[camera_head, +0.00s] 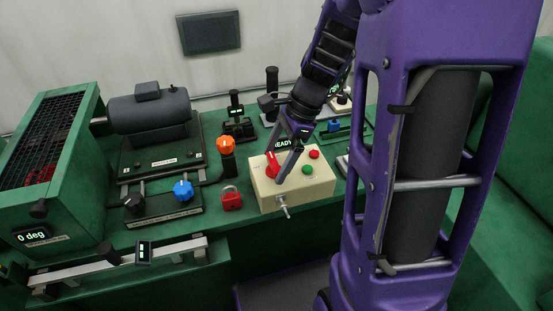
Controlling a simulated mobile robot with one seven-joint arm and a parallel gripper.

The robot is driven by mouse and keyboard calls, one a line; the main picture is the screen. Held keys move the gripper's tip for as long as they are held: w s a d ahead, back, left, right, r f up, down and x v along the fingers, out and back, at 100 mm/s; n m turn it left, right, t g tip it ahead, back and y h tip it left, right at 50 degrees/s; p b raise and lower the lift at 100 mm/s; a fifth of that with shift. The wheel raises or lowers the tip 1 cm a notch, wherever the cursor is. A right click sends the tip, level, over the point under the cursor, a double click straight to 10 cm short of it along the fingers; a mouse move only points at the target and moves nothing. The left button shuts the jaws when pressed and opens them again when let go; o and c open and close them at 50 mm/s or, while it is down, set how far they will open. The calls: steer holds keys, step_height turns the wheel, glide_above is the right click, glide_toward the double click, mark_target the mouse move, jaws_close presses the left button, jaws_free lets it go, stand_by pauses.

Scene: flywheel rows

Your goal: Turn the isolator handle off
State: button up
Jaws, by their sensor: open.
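The isolator handle (271,165) is a red handle on the top left of a cream control box (318,190). The box stands near the front edge of the green bench. My gripper (281,167) is open above the box, its fingers pointing down. One finger is close to the red handle and the other is in front and to the right of it. I cannot tell whether either finger touches the handle. A "READY" display is partly hidden behind my gripper.
A green button (307,170) and a red button (314,154) sit on the box, right of the handle. A red padlock (231,198), an orange knob (226,144) and a blue knob (183,190) are to the left. A motor (149,108) stands further left.

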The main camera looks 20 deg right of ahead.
steer(key=c, duration=1.1)
steer(key=shift+o, duration=0.2)
steer(key=shift+n, duration=0.3)
steer(key=n+p, duration=0.1)
steer(key=n+g+p, duration=0.1)
steer(key=n+p, duration=0.1)
steer(key=shift+w+r+g, duration=0.15)
steer(key=shift+g, duration=0.15)
steer(key=n+p, duration=0.1)
steer(key=n, duration=0.1)
steer(key=n+g+h+p, duration=0.1)
steer(key=n, duration=0.2)
steer(key=shift+w+a+g+p, duration=0.1)
steer(key=shift+g+p, duration=0.2)
steer(key=n+p, duration=0.1)
steer(key=n, duration=0.1)
steer(key=n+g+h+p, duration=0.1)
steer(key=n, duration=0.1)
steer(key=shift+w+a+n+h, duration=0.1)
steer(key=shift+n+h, duration=0.2)
steer(key=n+h+p, duration=0.1)
steer(key=n, duration=0.3)
steer(key=shift+a+n+h, duration=0.1)
steer(key=shift+n+h, duration=0.2)
steer(key=shift+h, duration=0.1)
